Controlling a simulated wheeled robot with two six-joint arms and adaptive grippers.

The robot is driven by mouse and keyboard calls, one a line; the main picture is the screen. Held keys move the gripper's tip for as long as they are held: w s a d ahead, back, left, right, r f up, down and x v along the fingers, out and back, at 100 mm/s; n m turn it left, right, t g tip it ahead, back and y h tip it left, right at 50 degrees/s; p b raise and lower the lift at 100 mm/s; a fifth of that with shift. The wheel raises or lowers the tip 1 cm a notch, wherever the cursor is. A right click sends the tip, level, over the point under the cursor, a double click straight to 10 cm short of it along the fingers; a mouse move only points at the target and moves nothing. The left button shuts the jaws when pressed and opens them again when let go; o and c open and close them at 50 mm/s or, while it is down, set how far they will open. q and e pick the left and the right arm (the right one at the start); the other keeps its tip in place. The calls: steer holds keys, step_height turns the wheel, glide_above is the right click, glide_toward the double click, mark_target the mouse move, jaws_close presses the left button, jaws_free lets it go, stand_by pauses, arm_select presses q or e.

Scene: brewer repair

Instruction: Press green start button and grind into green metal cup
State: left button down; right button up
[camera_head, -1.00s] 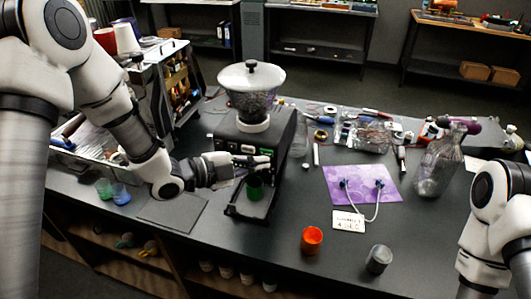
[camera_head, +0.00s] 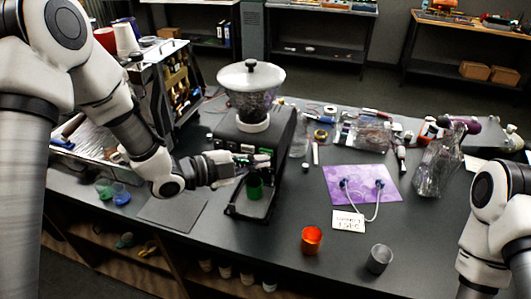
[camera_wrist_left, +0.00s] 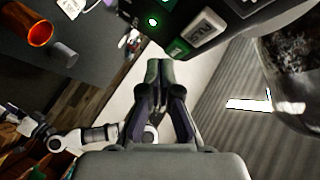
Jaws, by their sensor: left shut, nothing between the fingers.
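The grinder (camera_head: 252,125) stands on the dark bench, with a clear hopper of dark beans under a white lid. The green metal cup (camera_head: 254,187) stands on the grinder's base, below its front panel. My left gripper (camera_head: 262,161) is shut and empty, its fingertips at the front panel just above the cup. In the left wrist view, the closed fingers (camera_wrist_left: 160,72) point toward the panel. The green start button (camera_wrist_left: 178,48) lies just beyond the tips, beside a pale label and a lit green light (camera_wrist_left: 152,21). I cannot tell whether they touch. My right gripper is out of view.
An orange cup (camera_head: 311,240) and a grey metal cup (camera_head: 379,259) stand near the bench's front edge. A purple mat (camera_head: 362,185) with a cable lies right of the grinder. A glass bottle (camera_head: 436,170) stands further right. Two coloured glasses (camera_head: 120,194) stand at left.

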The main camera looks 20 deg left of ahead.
arm_select(q)
steer(key=shift+w, duration=0.25)
steer(key=shift+w, duration=0.35)
stand_by(0.7)
steer(key=shift+s, duration=0.1)
steer(key=shift+s+b, duration=0.4)
steer(key=shift+s, duration=0.3)
steer(key=s+b, duration=0.1)
steer(key=s, duration=0.4)
steer(key=shift+a, duration=0.1)
stand_by(0.6)
